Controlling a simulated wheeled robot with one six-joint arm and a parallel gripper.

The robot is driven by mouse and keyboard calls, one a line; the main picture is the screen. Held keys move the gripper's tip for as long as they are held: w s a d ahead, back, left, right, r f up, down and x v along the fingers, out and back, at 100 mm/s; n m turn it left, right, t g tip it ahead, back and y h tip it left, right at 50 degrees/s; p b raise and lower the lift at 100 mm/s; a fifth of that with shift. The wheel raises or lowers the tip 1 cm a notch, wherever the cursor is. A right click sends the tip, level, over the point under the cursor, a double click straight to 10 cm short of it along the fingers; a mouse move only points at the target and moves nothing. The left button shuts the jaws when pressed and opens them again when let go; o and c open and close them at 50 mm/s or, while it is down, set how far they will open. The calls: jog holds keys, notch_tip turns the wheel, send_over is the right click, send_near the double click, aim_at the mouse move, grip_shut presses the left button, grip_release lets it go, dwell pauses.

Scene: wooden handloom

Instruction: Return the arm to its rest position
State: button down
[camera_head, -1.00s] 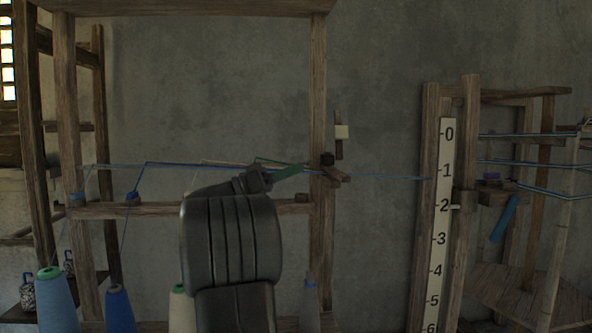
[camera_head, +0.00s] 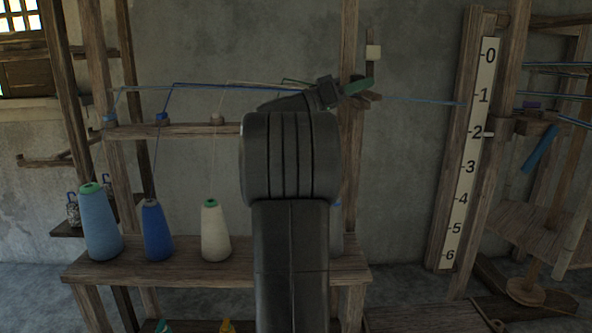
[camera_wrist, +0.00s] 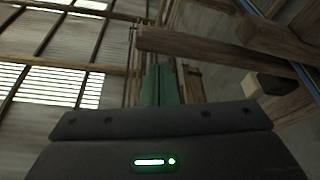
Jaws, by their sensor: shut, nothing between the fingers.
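My arm rises in the middle of the head view, bent at the top. My gripper (camera_head: 368,84) has green fingers pointing right, beside a wooden upright of the spool rack (camera_head: 348,140). Its fingers (camera_wrist: 159,84) also show in the wrist view, close together with nothing between them. The wrist view looks up at roof slats and wooden beams. Whether the fingers touch the rack or the yarns is not clear from the picture.
A bench (camera_head: 190,272) bears a light blue cone (camera_head: 102,225), a blue cone (camera_head: 157,232) and a cream cone (camera_head: 215,232); another is mostly behind my arm. Yarns (camera_head: 420,100) run right to a numbered scale (camera_head: 471,165). A wooden beam (camera_wrist: 190,45) crosses close above my fingers.

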jog(key=shift+d+f, duration=0.1)
jog(key=shift+f, duration=0.55)
